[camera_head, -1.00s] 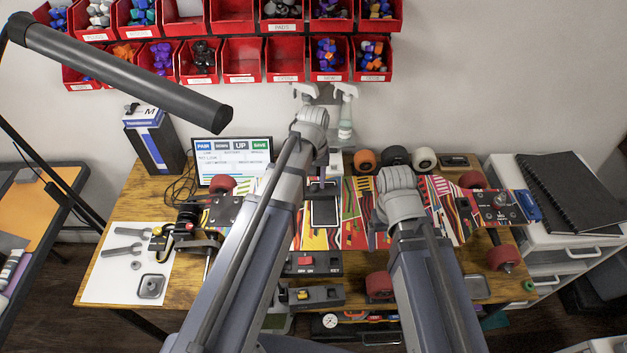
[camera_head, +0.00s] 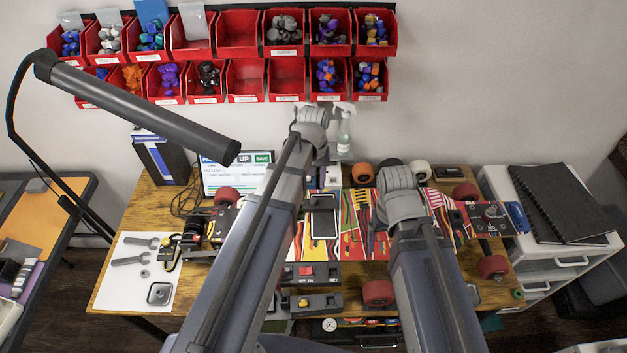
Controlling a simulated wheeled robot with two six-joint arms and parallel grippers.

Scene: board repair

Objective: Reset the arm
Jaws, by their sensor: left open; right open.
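My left arm (camera_head: 252,232) comes up from the bottom of the head view and ends in a rounded grey joint in front of the table's back edge. My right arm (camera_head: 428,262) comes up to a rounded joint over the right part of a colourful skateboard deck (camera_head: 365,232). I cannot make out either gripper; both appear hidden behind the arm links. Neither arm is seen holding anything. The deck lies across the wooden table (camera_head: 110,262), partly covered by both arms, with red wheels (camera_head: 493,267) and a dark flat device (camera_head: 324,217) at its middle.
Red bins (camera_head: 237,35) hang on the wall behind. A black lamp arm (camera_head: 140,108) reaches in from the left. A screen (camera_head: 222,182) stands at the back. Tools lie on a white mat (camera_head: 125,280) at left. A white cabinet (camera_head: 548,252) stands at right.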

